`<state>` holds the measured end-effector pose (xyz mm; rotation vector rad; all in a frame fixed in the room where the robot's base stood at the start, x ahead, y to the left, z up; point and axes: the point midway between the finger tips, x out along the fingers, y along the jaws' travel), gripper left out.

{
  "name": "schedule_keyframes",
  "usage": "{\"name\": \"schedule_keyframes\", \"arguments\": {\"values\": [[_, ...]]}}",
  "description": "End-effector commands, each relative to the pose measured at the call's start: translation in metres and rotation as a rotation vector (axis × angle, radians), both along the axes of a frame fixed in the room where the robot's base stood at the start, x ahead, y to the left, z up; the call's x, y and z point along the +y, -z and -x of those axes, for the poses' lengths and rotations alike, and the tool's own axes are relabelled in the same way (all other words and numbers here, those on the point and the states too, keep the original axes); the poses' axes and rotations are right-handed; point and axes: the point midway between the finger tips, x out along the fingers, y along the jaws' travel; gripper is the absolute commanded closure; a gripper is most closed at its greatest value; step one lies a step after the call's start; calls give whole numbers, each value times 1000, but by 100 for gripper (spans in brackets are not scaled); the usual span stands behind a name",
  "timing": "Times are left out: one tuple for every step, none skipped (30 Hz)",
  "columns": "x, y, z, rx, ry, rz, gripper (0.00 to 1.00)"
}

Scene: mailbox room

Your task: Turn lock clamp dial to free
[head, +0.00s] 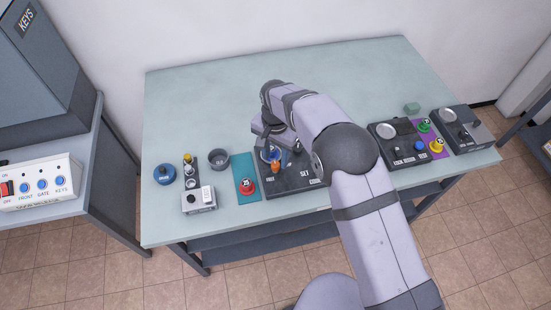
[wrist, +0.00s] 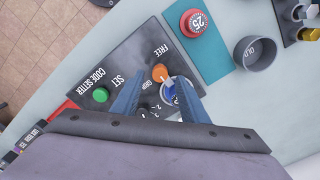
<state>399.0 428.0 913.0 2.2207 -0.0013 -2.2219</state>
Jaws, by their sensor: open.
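The code setter panel (wrist: 124,70) is a dark plate on the table, marked FREE, GRIP, SET and CODE SETTER. It also shows in the head view (head: 299,179), partly behind my arm. A blue dial (wrist: 168,93) with a pale part sits on it, beside a round orange part (wrist: 160,73) near the GRIP and FREE words. Which word the dial points at I cannot tell. A green button (wrist: 100,95) is near SET. My gripper (wrist: 160,83) is open over the panel, its fingers on either side of the blue dial; contact is unclear. My gripper (head: 268,142) partly hides the panel in the head view.
A teal mat (head: 242,166) with a red round piece (head: 247,187) lies left of the panel. Beyond it are a grey cup (head: 219,158) and a blue round piece (head: 164,174). Other dark panels (head: 397,151) stand at right. The table's back (head: 215,105) is clear.

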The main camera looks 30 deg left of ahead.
Motion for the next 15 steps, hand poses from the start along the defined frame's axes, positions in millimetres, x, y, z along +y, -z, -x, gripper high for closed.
{"name": "schedule_keyframes", "arguments": {"values": [[-1,5,1,2,0,3,60],[-1,8,1,2,0,2,60],[-1,13,0,1,0,1,60],[0,16,0,1,0,1,60],[0,18,0,1,0,1,60],[0,22,0,1,0,1,60],[0,24,0,1,0,1,60],[0,26,0,0,0,0,60],[0,28,0,0,0,0,60],[0,29,0,0,0,0,60],[0,30,0,0,0,0,60],[0,31,0,0,0,0,60],[0,31,0,0,0,0,60],[0,31,0,0,0,0,60],[0,32,0,0,0,0,60]]}}
